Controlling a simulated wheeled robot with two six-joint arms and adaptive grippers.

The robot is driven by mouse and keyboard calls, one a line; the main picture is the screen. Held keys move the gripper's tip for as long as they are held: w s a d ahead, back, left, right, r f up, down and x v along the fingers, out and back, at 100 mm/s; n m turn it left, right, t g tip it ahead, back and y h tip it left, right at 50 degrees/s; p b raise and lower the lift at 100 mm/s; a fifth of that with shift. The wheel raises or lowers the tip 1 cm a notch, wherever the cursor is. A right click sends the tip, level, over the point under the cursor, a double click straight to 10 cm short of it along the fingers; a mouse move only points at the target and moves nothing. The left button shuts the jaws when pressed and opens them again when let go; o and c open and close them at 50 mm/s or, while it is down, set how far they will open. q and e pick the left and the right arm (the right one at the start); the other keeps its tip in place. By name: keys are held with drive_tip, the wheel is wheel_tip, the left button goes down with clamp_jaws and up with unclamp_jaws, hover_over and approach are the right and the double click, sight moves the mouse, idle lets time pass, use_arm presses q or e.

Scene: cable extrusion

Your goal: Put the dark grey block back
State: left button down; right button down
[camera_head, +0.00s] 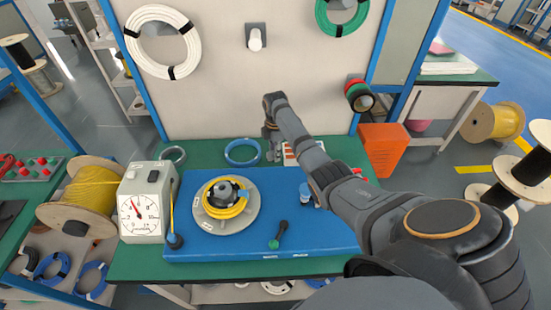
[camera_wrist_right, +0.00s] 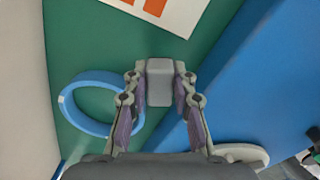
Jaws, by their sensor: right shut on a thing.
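My right gripper (camera_wrist_right: 160,92) is shut on a grey block (camera_wrist_right: 159,72), which sits between its two fingertips in the right wrist view. In the head view my right gripper (camera_head: 271,138) is at the back of the green bench, beside the blue cable ring and behind the blue mat. The block is too small and covered there to make out clearly. I cannot tell whether the block touches the bench top. My left gripper is not in view.
The blue ring (camera_head: 242,152) and a printed card (camera_head: 290,158) flank my gripper. The blue mat (camera_head: 300,222) carries a yellow cable coil (camera_head: 241,207) on a round plate and a green-and-black tool (camera_head: 278,236). A dial scale (camera_head: 141,212) stands left.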

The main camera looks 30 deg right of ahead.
wheel_tip(320, 180, down, 3)
drive_tip(key=shift+d+f, duration=0.1)
drive_tip(key=shift+f, duration=0.05)
drive_tip(key=shift+f, duration=0.15)
drive_tip(key=c, duration=1.1)
unclamp_jaws()
drive_tip(key=shift+r, duration=0.55)
wheel_tip(320, 180, up, 11)
drive_tip(key=shift+r, duration=0.15)
